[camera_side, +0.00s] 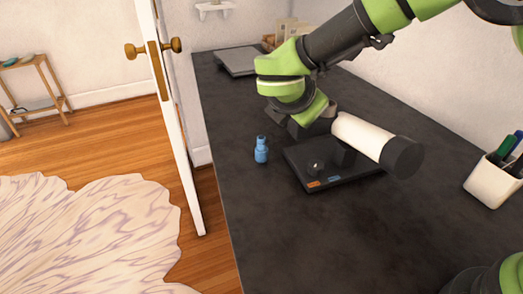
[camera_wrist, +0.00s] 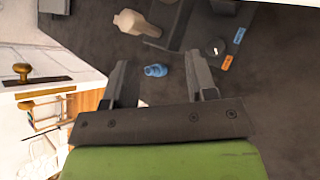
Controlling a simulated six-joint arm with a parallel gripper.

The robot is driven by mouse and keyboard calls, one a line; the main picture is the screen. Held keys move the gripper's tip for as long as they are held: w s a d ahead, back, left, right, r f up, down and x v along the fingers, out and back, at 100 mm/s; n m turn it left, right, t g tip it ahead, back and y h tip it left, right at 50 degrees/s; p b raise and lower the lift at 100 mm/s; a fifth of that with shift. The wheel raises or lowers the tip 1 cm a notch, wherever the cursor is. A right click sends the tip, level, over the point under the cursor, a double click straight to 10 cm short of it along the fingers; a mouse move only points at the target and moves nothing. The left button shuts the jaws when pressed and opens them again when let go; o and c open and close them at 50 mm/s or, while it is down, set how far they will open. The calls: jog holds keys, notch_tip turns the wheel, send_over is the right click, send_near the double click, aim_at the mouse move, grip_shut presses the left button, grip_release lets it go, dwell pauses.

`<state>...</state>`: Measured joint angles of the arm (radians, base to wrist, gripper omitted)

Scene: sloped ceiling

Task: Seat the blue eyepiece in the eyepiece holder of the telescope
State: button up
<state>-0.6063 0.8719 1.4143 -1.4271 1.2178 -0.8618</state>
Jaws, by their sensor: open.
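The blue eyepiece (camera_side: 261,150) stands upright on the dark worktop, left of the telescope's base. In the wrist view the eyepiece (camera_wrist: 155,70) shows between and beyond the fingers, small and apart from them. My gripper (camera_wrist: 156,70) is open and empty, above the worktop. In the side view my gripper (camera_side: 285,128) is above and right of the eyepiece, near the telescope, its fingers partly hidden. The telescope (camera_side: 365,138) has a white tube with a dark end and is mounted on a black base (camera_side: 322,183). I cannot make out the eyepiece holder clearly.
The base carries an orange label (camera_side: 313,184) and a blue label (camera_side: 334,178). A white pen cup (camera_side: 493,180) stands at the right. A grey flat device (camera_side: 238,60) lies at the back. An open door (camera_side: 172,110) stands beside the worktop's left edge. The front worktop is clear.

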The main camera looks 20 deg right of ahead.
aim_at(261, 142)
jog(key=w+a+f+n+t, duration=0.1)
jog(key=a+f+n, duration=0.1)
jog(key=f+n, duration=0.1)
jog(key=w+a+f+n+t, duration=0.2)
jog(key=f+n, duration=0.1)
jog(key=f, duration=0.2)
jog(key=w+a+f+n+t, duration=0.1)
jog(key=a+f+n, duration=0.1)
jog(key=f+n, duration=0.1)
jog(key=shift+w+a+f+t+y, duration=0.3)
jog(key=shift+w+f+t, duration=0.1)
jog(key=shift+f, duration=0.1)
jog(key=shift+x, duration=2.9)
jog(key=shift+s+d, duration=0.1)
grip_shut()
jog(key=shift+r, duration=0.15)
